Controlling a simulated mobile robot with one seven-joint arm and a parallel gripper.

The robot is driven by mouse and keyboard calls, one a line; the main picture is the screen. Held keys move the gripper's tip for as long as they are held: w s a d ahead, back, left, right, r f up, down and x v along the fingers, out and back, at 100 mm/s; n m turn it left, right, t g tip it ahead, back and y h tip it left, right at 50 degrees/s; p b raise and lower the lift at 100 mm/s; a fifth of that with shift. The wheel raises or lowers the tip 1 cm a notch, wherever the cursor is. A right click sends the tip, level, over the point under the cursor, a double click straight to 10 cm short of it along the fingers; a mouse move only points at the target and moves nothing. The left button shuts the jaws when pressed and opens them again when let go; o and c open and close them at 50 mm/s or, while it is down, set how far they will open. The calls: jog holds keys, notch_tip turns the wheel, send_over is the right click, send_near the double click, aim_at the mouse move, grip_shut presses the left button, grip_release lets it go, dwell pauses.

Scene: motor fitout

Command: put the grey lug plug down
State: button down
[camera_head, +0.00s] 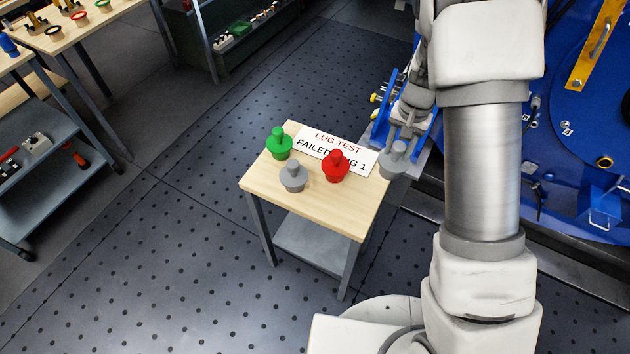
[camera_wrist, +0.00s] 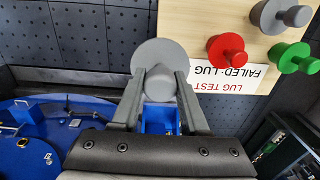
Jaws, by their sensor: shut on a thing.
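My gripper (camera_head: 402,137) is shut on the knob of a grey lug plug (camera_head: 394,163). In the wrist view the grey disc of this plug (camera_wrist: 160,57) shows beyond the two fingertips (camera_wrist: 158,85). The head view shows the held plug at the right edge of a small wooden-topped table (camera_head: 323,205). In the wrist view it lies just beside the tabletop's edge; its height above the top is hard to tell. A second grey plug (camera_head: 293,177), a red plug (camera_head: 335,168) and a green plug (camera_head: 279,145) stand upright on the table.
A white sign (camera_head: 312,149) reading LUG TEST FAILED lies along the table's back edge, partly hidden by the red plug. The table's front right is bare. Blue machinery (camera_head: 560,130) stands at the right. Benches and a shelf trolley (camera_head: 45,160) stand at the left.

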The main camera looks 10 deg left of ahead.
jog(key=shift+w+d, duration=0.1)
jog(key=shift+w, duration=0.35)
jog(key=s+a+f, duration=0.2)
jog(key=f, duration=0.1)
jog(key=s+a+f, duration=0.3)
jog(key=f, duration=0.1)
jog(key=s+a+f, duration=0.2)
jog(key=a+f, duration=0.1)
jog(key=shift+s+a+f, duration=0.2)
jog(key=shift+s+f, duration=0.2)
jog(key=shift+c, duration=2.1)
grip_release()
notch_tip(320, 180, up, 12)
jog(key=p, duration=0.1)
jog(key=shift+r, duration=0.2)
